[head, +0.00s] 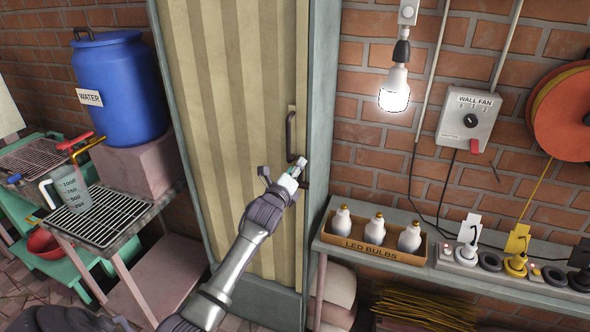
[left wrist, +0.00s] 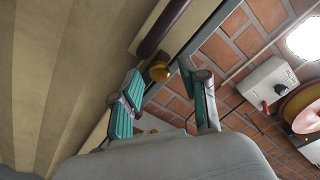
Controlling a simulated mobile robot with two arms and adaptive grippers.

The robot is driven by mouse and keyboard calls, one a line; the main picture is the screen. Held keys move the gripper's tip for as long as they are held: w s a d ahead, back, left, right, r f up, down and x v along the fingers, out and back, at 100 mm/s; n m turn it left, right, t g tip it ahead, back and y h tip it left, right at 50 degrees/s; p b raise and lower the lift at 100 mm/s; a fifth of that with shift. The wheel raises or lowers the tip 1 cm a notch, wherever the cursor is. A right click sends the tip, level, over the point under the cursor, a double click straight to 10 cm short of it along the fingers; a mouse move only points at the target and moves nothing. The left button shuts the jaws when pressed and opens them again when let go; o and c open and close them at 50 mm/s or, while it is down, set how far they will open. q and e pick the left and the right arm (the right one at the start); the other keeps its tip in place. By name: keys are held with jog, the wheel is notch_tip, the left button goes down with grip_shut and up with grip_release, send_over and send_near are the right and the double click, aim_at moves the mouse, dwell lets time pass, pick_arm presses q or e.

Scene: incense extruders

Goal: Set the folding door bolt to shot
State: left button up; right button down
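The closed folding door (head: 232,120) is beige and ribbed, in a grey-green frame, with a long dark handle (head: 290,135) near its right edge. My left gripper (head: 298,168) is at that edge, just below the handle, and hides most of the bolt area in the head view. In the left wrist view its two teal fingers (left wrist: 165,98) are apart, with nothing between the tips. A brass-coloured knob (left wrist: 158,72), apparently the bolt's, shows just beyond them, below the dark handle (left wrist: 162,26). I cannot tell the bolt's position. My right gripper is not in view.
A shelf (head: 470,268) right of the door holds a box of LED bulbs (head: 372,247) and several plugs. A lit bulb (head: 395,92) hangs above, near a wall fan switch (head: 469,118). At left stand a blue water barrel (head: 118,88) and a rack (head: 98,217) with a jug.

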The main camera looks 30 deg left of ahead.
aim_at(300, 178)
pick_arm(q)
grip_shut()
notch_tip(300, 178, down, 6)
jog(key=b, duration=0.4)
jog(key=shift+b, duration=0.3)
grip_release()
jog(key=shift+f, duration=0.1)
jog(key=shift+o, duration=0.9)
